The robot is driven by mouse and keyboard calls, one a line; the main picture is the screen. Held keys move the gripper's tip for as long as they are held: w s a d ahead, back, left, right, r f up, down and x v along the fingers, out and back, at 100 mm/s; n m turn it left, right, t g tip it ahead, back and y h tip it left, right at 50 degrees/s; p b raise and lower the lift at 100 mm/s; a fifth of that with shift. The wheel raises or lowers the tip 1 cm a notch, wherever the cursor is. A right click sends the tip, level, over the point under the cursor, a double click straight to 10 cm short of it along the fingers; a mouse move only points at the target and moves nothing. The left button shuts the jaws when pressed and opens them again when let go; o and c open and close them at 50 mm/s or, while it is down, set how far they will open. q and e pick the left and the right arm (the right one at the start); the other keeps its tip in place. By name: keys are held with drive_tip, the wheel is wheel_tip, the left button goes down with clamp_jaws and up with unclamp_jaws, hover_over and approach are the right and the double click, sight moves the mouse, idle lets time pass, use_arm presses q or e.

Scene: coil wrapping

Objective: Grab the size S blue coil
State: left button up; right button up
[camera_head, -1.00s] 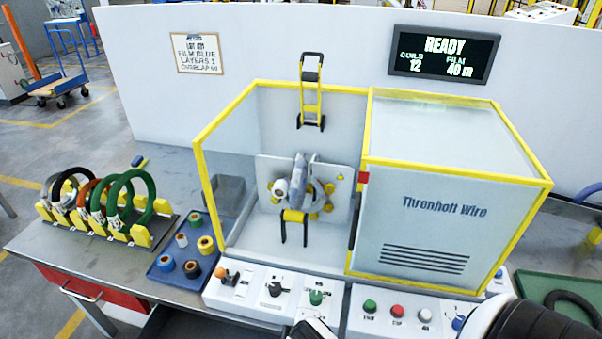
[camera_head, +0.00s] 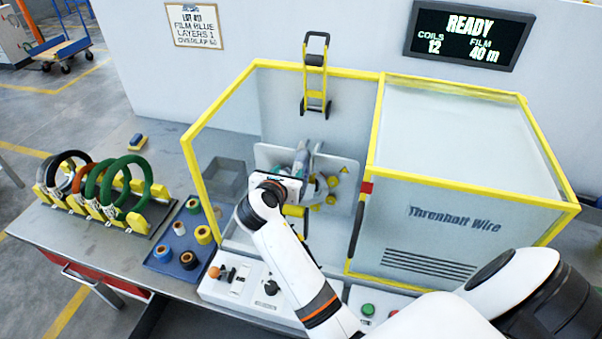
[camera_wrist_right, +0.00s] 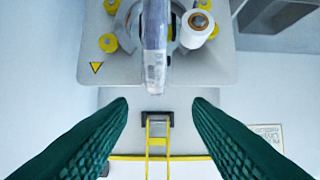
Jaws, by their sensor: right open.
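A bluish-grey, film-like ring stands edge-on in the open wrapping machine; it shows in the head view (camera_head: 301,160) and in the right wrist view (camera_wrist_right: 155,45). I cannot read a size on it. My right gripper (camera_head: 284,183) reaches into the machine from the front, partly hiding the ring's lower part. In the right wrist view its green ribbed fingers (camera_wrist_right: 160,103) are apart and empty, one on each side below the ring's end, not touching it. The rack of coils (camera_head: 140,222) at the left shows black, silvery, orange and green rings, none clearly blue. My left gripper is not in view.
A white roll (camera_wrist_right: 196,24) sits beside the ring on the machine's plate (camera_wrist_right: 110,72). The yellow-framed cover (camera_head: 470,190) stands at the right. A blue tray of small reels (camera_head: 170,270) and a control panel (camera_head: 225,290) lie in front. A yellow hand-truck shape (camera_head: 316,80) is behind.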

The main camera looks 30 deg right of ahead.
sight(299, 160)
drive_tip(key=x, duration=0.3)
drive_tip(key=shift+w+d+f, duration=0.1)
drive_tip(key=shift+w+d, duration=0.05)
drive_tip(key=shift+d, duration=0.05)
drive_tip(key=x, duration=0.1)
drive_tip(key=p+x, duration=0.1)
drive_tip(key=x, duration=0.1)
drive_tip(key=p+x, duration=0.1)
drive_tip(key=shift+w+d, duration=0.1)
drive_tip(key=shift+d, duration=0.4)
drive_tip(key=shift+w+d+f, duration=0.1)
drive_tip(key=shift+w+d, duration=0.05)
clamp_jaws()
